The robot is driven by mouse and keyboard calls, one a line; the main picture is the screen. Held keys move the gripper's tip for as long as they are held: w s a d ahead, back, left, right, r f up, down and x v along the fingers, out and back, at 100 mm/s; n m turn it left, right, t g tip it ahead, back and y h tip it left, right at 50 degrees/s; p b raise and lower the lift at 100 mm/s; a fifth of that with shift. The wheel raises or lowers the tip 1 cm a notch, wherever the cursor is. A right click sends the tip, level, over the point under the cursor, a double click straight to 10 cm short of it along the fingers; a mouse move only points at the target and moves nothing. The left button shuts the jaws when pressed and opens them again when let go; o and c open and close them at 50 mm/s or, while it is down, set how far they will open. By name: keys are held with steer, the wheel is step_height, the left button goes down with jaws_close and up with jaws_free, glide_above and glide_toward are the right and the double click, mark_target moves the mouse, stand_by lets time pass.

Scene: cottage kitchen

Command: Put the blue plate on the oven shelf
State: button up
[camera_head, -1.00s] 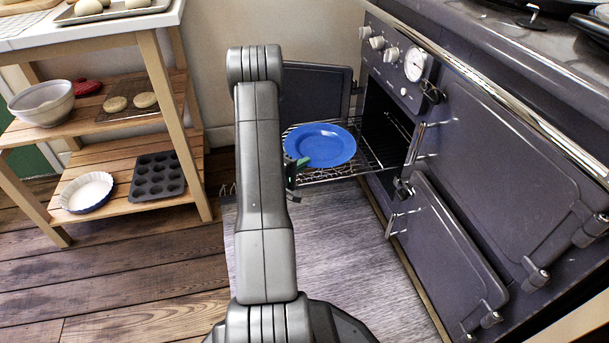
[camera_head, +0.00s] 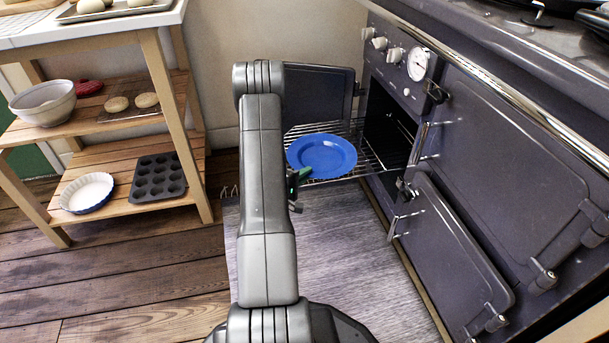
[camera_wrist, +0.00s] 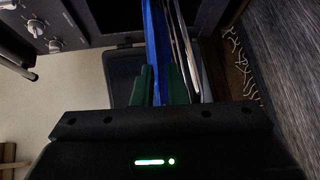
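The blue plate (camera_head: 322,153) lies flat over the pulled-out wire oven shelf (camera_head: 372,160), at the open oven. In the wrist view the plate (camera_wrist: 154,30) shows edge-on, close beside the shelf's bars (camera_wrist: 185,35). My gripper (camera_head: 299,178) is at the plate's near left rim, partly hidden by my arm. In the wrist view its green fingers (camera_wrist: 160,88) stand apart, with the blue rim in line with the gap between them. Whether a finger still touches the rim cannot be made out.
The open oven door (camera_head: 318,95) stands behind the shelf. The closed range doors (camera_head: 520,160) are at the right. A wooden rack (camera_head: 160,105) at the left holds a bowl (camera_head: 44,103), a muffin tin (camera_head: 157,177) and a pie dish (camera_head: 87,193).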

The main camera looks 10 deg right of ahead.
steer(key=shift+r, duration=0.15)
steer(key=shift+s+a+r, duration=0.1)
steer(key=shift+s+a, duration=0.1)
steer(key=shift+a, duration=0.15)
steer(key=p+v, duration=0.3)
steer(key=v, duration=0.8)
